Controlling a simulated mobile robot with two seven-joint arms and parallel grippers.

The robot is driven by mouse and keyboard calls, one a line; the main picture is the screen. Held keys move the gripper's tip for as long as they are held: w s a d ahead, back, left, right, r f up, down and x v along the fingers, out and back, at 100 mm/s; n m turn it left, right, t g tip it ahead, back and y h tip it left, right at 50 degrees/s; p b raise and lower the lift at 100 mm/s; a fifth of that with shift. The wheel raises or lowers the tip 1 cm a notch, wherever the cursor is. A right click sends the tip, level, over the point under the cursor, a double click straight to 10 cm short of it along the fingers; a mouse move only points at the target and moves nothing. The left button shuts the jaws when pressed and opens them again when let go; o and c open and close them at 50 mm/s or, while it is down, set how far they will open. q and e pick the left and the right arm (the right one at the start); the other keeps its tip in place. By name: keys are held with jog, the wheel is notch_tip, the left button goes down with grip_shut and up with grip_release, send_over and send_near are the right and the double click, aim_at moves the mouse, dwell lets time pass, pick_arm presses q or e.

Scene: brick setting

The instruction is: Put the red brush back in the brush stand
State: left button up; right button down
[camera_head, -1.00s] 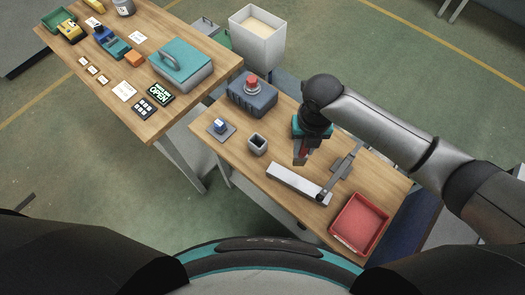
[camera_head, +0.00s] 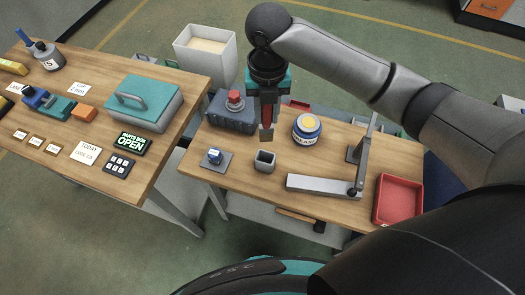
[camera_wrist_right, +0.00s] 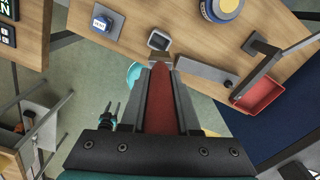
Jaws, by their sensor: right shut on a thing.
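My right gripper (camera_head: 268,103) is shut on the red brush (camera_head: 267,118). The brush hangs downward, its brownish end lowest. In the right wrist view, the red brush (camera_wrist_right: 160,100) lies between the two dark fingers of the right gripper (camera_wrist_right: 161,72), its end pointing at the stand. The brush stand (camera_head: 264,161) is a small grey square cup, open at the top, on the wooden bench. It also shows in the right wrist view (camera_wrist_right: 159,41). The brush end appears just above and behind the cup, apart from it. My left gripper is not seen.
A blue-and-white jar with a yellow top (camera_head: 307,129) stands right of the cup. A grey box with a red button (camera_head: 232,112) is behind left, a small blue item (camera_head: 214,156) left. A grey bar with an upright arm (camera_head: 322,186) and a red tray (camera_head: 398,198) lie right.

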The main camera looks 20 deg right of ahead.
aim_at(266, 140)
notch_tip(266, 140, down, 10)
jog(key=shift+r+b, duration=0.1)
jog(key=shift+b, duration=0.35)
jog(key=shift+f+b, duration=0.35)
jog(key=shift+f, duration=2.15)
jog(key=shift+f, duration=0.2)
jog(key=c, duration=0.6)
grip_release()
jog(key=shift+c, duration=0.2)
jog(key=shift+r, duration=0.6)
notch_tip(266, 140, up, 11)
jog(key=shift+r+p, duration=0.15)
jog(key=shift+p, duration=0.65)
